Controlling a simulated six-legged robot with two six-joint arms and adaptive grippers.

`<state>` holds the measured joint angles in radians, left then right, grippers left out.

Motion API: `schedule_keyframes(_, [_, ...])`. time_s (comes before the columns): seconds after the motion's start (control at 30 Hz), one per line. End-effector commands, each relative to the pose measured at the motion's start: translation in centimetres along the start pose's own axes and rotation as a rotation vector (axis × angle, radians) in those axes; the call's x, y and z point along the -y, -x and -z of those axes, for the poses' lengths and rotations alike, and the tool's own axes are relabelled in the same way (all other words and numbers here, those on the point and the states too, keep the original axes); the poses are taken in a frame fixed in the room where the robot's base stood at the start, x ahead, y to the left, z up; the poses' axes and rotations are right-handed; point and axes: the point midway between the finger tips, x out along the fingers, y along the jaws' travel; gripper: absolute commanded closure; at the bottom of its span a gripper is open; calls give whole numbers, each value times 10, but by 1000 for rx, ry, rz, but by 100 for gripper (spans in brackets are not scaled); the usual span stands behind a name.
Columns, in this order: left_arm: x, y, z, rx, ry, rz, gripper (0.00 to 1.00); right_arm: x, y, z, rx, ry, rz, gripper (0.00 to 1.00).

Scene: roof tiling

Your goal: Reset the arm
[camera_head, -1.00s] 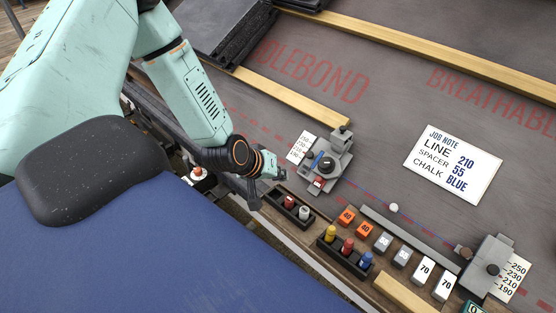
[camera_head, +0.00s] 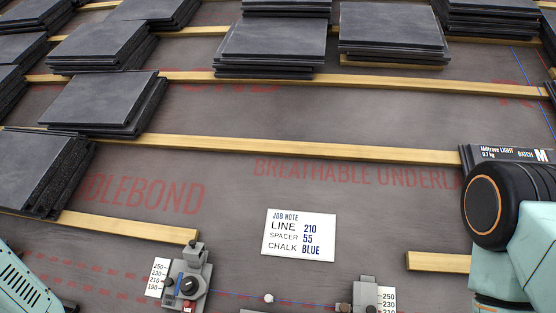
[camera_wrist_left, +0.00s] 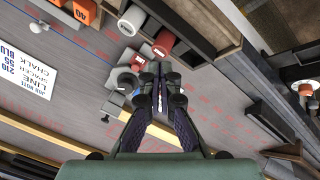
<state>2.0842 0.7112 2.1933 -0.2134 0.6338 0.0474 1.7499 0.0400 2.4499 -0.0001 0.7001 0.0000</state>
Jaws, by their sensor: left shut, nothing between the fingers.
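My left gripper (camera_wrist_left: 157,70) shows in the left wrist view. Its two fingers meet at the tips, shut with nothing between them. Beyond the tips are a grey device (camera_wrist_left: 122,82) on the dark underlay and a red-capped piece (camera_wrist_left: 163,42). In the head view only a pale green link of my left arm (camera_head: 22,285) shows at the bottom left, and its gripper is out of frame. A link and black joint of my right arm (camera_head: 497,205) stand at the right edge. The right gripper is not visible.
A job note (camera_head: 298,235) reads LINE 210, SPACER 55, CHALK BLUE. A left gauge device (camera_head: 190,285) and a right one (camera_head: 364,294) stand along the bottom. Slate stacks (camera_head: 272,45) rest on wooden battens (camera_head: 270,147).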

Motion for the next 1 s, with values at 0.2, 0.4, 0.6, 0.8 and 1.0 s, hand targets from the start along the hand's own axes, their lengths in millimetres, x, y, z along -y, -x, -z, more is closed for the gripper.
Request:
schedule_keyframes(0.2, [5, 13, -92, 185, -157, 105, 100, 0, 0, 0, 0, 0, 0, 54])
schedule_keyframes(0.4, [28, 41, -178, 377, -337, 211, 100, 0, 0, 0, 0, 0, 0, 54])
schedule_keyframes(0.6, [46, 64, -230, 509, -470, 262, 100, 0, 0, 0, 0, 0, 0, 54])
schedule_keyframes(0.8, [53, 68, -245, 548, -506, 269, 100, 0, 0, 0, 0, 0, 0, 54])
schedule_keyframes(1.0, [53, 68, -244, 547, -504, 269, 100, 0, 0, 0, 0, 0, 0, 54])
